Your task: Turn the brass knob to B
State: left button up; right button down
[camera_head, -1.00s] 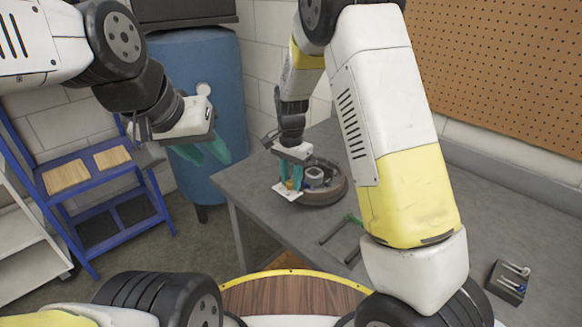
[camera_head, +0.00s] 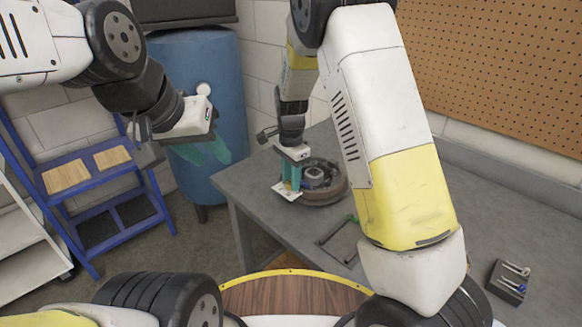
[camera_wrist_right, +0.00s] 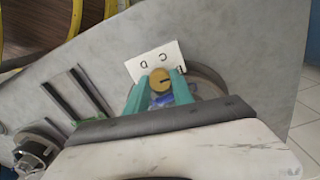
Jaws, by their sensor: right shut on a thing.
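The brass knob (camera_wrist_right: 161,80) is round, with a dark pointer line toward the right in the right wrist view. It sits in front of a white plate (camera_wrist_right: 150,60) with small dark marks, too small to read surely. My right gripper (camera_wrist_right: 160,88) is shut on the knob, one teal finger on each side. In the head view my right gripper (camera_head: 291,187) reaches down to the white plate (camera_head: 285,195), and its fingers hide the knob. My left gripper (camera_head: 205,152) hangs open and empty at left, away from the table.
A round brown-rimmed housing (camera_head: 325,196) stands beside the plate on the grey table (camera_head: 262,205). A bracket-like tool with a green end (camera_head: 338,242) and a dark block with bolts (camera_head: 508,281) lie nearer. A blue tank (camera_head: 205,85) and blue shelf cart (camera_head: 100,185) stand left.

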jog(key=shift+w+r, duration=0.1)
jog(key=c, duration=1.1)
grip_release()
notch_tip(320, 180, up, 7)
jog(key=shift+f, duration=0.15)
jog(key=shift+r, duration=0.5)
